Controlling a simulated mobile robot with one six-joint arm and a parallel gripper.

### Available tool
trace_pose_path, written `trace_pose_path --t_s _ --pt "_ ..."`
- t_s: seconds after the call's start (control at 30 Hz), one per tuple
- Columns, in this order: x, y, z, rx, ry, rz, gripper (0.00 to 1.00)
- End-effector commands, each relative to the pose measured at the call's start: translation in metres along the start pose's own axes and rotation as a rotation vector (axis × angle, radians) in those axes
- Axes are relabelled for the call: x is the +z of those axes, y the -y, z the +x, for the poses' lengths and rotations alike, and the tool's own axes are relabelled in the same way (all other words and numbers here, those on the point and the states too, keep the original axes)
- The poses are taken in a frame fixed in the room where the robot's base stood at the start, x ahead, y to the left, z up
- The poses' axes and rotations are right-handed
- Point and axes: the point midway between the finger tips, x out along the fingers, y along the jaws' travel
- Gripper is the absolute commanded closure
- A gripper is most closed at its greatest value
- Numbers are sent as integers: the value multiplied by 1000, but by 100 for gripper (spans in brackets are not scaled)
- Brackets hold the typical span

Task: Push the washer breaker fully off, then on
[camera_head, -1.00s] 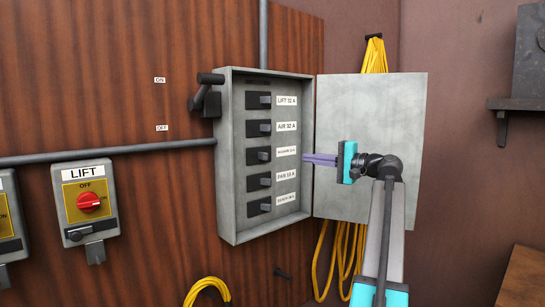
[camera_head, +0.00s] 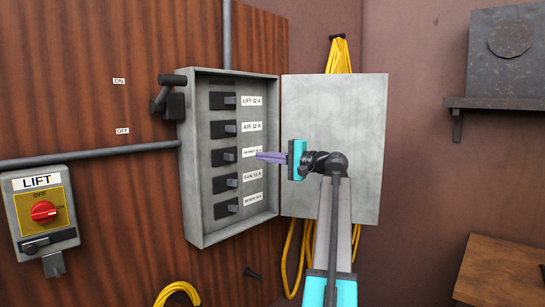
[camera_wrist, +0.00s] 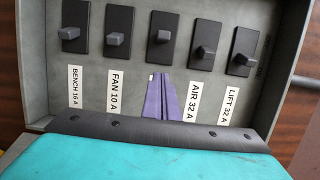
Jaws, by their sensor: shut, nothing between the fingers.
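The washer breaker (camera_head: 229,154) is the middle black switch in the open grey box, between AIR and FAN. In the wrist view it is the middle switch (camera_wrist: 161,30) of the row, with a grey lever (camera_wrist: 162,37). Its label is too small to read in the head view and is hidden behind my fingers in the wrist view. My gripper (camera_head: 259,155) is shut and empty. Its purple fingertips point at the breaker, over the right end of its label. In the wrist view the fingertips (camera_wrist: 161,77) are below the lever, with a visible gap.
The box's (camera_head: 190,160) side walls flank the switches. Its open door (camera_head: 350,120) stands right, behind my arm. Other breakers sit close by: AIR (camera_head: 225,129) above, FAN (camera_head: 226,183) below. A main lever (camera_head: 168,95) is on the box's left side.

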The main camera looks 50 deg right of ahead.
Motion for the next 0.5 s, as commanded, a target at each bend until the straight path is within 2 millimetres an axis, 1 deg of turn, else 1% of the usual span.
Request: trace_pose_path --t_s 0.03,0.37,0.4,0.5 --pt "0 2 9 1 3 1 100" --pt "0 2 56 1 2 2 100" --pt "6 1 55 1 1 1 100" --pt "15 0 56 1 0 0 100"
